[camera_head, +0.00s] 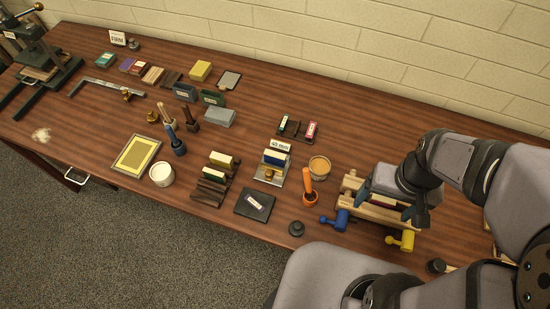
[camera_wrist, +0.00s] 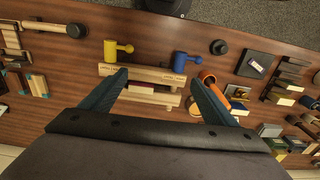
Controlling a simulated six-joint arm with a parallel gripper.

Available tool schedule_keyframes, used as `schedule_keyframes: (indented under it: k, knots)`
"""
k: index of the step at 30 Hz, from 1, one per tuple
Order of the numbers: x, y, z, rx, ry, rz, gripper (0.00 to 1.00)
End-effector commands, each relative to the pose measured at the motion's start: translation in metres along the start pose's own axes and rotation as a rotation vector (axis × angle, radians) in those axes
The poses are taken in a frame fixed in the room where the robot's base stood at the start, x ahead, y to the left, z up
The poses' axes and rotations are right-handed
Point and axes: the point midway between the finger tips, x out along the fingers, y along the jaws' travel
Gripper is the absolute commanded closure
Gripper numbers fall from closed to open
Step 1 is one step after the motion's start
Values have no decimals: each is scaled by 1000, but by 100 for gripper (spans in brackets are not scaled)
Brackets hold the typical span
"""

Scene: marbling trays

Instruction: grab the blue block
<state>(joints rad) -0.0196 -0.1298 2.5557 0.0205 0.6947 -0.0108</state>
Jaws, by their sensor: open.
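My gripper (camera_head: 385,207) is open above a pale wooden rack (camera_head: 352,184) at the right of the table. In the wrist view my gripper (camera_wrist: 157,78) has its two fingers spread over the rack (camera_wrist: 150,72), with a block (camera_wrist: 141,86) with a pink top between its rails. A blue block (camera_head: 275,158) with a pale top stands on a metal plate behind a brass knob, left of my gripper and well apart from it. A dark blue labelled block (camera_head: 184,92) stands farther left. I cannot tell which one the task names.
A blue mallet (camera_head: 341,220) and a yellow mallet (camera_head: 401,240) lie at the rack's front. A "45 mm" sign (camera_head: 280,146) is beside the blue block.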

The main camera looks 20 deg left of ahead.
Motion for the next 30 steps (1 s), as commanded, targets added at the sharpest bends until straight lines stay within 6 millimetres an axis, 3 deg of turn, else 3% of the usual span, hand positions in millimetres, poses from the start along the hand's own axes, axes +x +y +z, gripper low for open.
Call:
schedule_keyframes:
  k: [5,8,12,16,21,24,30]
  knots:
    - [28,-47,-37,-57,121,-77,19]
    - [47,-94,-70,-95,243,-148,19]
    - [69,-170,-111,-131,440,-244,19]
    - [84,-233,-134,-128,615,-296,19]
    - [106,-291,-139,-93,815,-293,19]
    - [121,-311,-129,-66,917,-252,19]
    - [145,-322,-95,-22,1066,-118,19]
